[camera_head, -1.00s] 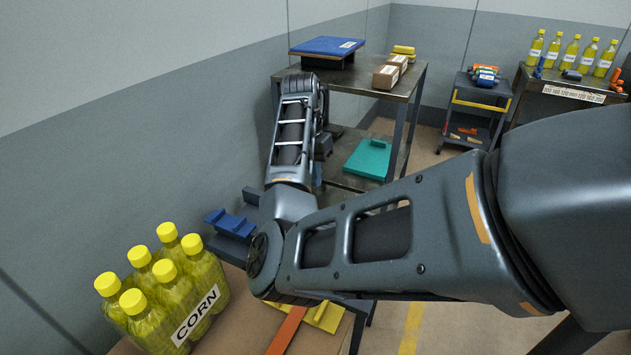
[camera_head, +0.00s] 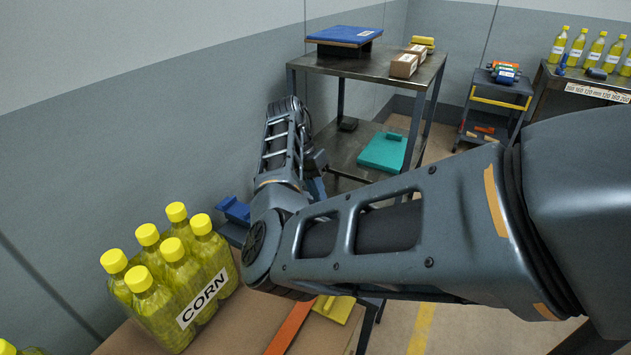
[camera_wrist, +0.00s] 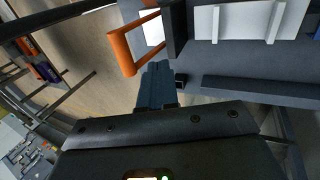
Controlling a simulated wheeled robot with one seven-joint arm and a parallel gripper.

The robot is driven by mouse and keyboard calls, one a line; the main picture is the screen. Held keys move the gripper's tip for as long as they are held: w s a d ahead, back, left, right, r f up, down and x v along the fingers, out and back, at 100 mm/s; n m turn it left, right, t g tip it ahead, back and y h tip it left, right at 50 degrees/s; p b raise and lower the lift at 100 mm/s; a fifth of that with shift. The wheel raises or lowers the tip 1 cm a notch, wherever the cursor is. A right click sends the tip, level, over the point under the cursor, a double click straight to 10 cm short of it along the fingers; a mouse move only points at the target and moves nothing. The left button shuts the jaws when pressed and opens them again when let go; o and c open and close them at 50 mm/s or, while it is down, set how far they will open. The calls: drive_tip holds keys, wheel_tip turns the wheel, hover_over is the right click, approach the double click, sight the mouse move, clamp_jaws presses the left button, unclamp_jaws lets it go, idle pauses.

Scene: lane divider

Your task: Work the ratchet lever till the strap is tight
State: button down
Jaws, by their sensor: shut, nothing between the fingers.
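In the wrist view an orange bar-shaped handle (camera_wrist: 126,52), which looks like the ratchet lever, stands out beside a dark block and a grey-blue panel. My gripper (camera_wrist: 157,70) is shut and empty, its tips just below and right of the handle's lower end; whether they touch it I cannot tell. In the head view an orange-red strap (camera_head: 290,328) lies flat on the brown surface at the bottom; its far part is hidden by my arm. My gripper cannot be made out there.
A pack of yellow-capped bottles labelled CORN (camera_head: 178,285) stands left of the strap, with a yellow piece (camera_head: 335,308) to its right. A blue piece (camera_head: 235,210) sits near the wall. A metal shelf table (camera_head: 350,66) and a dark cart (camera_head: 500,90) stand farther back.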

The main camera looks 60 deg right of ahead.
drive_tip(key=s+f+p, duration=0.2)
drive_tip(key=s+f, duration=0.2)
drive_tip(key=s, duration=0.1)
drive_tip(key=shift+s+a, duration=0.2)
drive_tip(key=shift+s, duration=0.2)
drive_tip(key=shift+s+d+f, duration=0.1)
drive_tip(key=shift+s+d, duration=0.05)
